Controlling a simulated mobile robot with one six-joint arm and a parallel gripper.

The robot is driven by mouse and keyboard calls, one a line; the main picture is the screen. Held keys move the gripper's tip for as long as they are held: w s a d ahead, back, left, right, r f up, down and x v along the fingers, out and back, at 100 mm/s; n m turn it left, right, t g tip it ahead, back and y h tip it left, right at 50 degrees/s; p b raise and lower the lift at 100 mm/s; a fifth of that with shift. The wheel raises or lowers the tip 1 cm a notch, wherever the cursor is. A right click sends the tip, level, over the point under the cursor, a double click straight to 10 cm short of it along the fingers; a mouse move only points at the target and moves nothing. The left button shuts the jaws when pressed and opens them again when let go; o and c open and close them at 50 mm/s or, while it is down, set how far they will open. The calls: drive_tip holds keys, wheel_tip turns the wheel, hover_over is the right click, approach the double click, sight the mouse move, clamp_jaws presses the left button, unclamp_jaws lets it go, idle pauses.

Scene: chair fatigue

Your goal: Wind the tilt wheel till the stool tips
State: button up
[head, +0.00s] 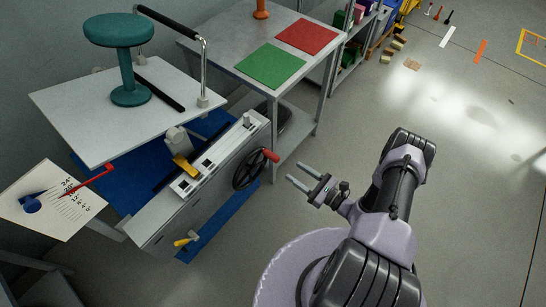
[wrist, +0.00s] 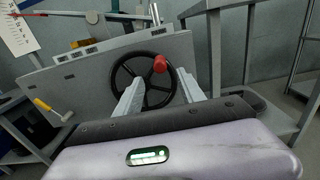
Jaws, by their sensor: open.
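The black tilt wheel (head: 249,170) with a red knob (head: 271,156) is on the side of the grey test bench. The wheel also shows in the wrist view (wrist: 141,82), with its red knob (wrist: 160,64) at the upper right of the rim. A teal stool (head: 120,50) stands upright on a white platform (head: 75,120) that looks slightly tilted. My gripper (head: 300,176) is open and empty, a short way to the right of the wheel and apart from it. In the wrist view the fingers frame the lower part of the wheel.
A yellow-handled crank (head: 186,239) is low on the bench front. A dial board with a red pointer (head: 88,180) stands at left. A table with a green mat (head: 270,65) and red mat (head: 306,37) stands behind.

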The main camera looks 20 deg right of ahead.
sight(273, 157)
drive_tip(key=b+x, duration=0.2)
drive_tip(key=x, duration=0.9)
drive_tip(key=shift+c, duration=0.3)
clamp_jaws()
idle(0.6)
